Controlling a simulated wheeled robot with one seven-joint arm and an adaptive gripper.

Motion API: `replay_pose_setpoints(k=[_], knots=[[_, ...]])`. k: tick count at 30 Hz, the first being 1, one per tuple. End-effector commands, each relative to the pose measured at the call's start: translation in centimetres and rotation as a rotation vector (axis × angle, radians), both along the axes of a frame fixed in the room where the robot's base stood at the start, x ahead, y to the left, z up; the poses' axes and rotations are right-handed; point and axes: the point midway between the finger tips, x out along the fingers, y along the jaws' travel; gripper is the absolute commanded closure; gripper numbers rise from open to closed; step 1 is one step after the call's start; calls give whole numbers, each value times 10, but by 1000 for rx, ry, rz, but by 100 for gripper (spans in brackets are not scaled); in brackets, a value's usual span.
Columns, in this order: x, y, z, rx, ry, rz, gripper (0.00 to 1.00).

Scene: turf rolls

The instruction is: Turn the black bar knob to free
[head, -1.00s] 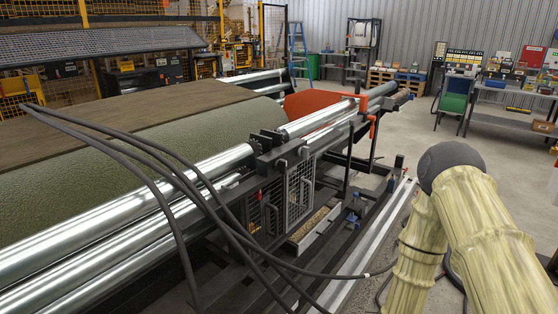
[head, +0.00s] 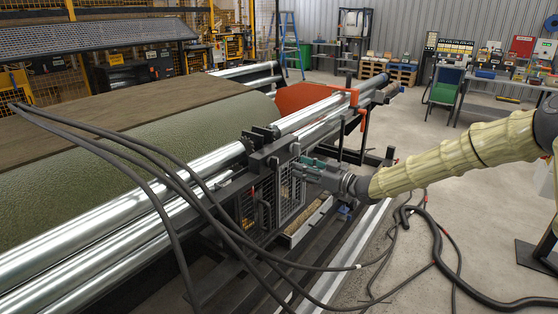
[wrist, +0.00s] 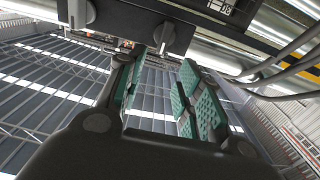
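The machine's dark end beam (wrist: 225,30) crosses the top of the wrist view. A dark bar-shaped part (wrist: 165,34), which looks like the black bar knob, sticks out from it. The bar-shaped part lies just beyond the fingertips, roughly in line with the gap; contact is not visible. In the head view my gripper (head: 302,165) is beside the machine's end block (head: 270,158), and I cannot make out the knob there.
Shiny metal rollers (head: 130,215) and a green turf roll (head: 190,130) fill the left. A wire mesh guard (head: 291,190) stands below my gripper. Black hoses (head: 215,225) cross the front. Open floor (head: 420,135) lies to the right.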

Motion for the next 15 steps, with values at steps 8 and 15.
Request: replay_pose_setpoints(k=[8,15], knots=[[23,35,0,-2,3,2,64],[44,64,-1,-1,4,1,64]])
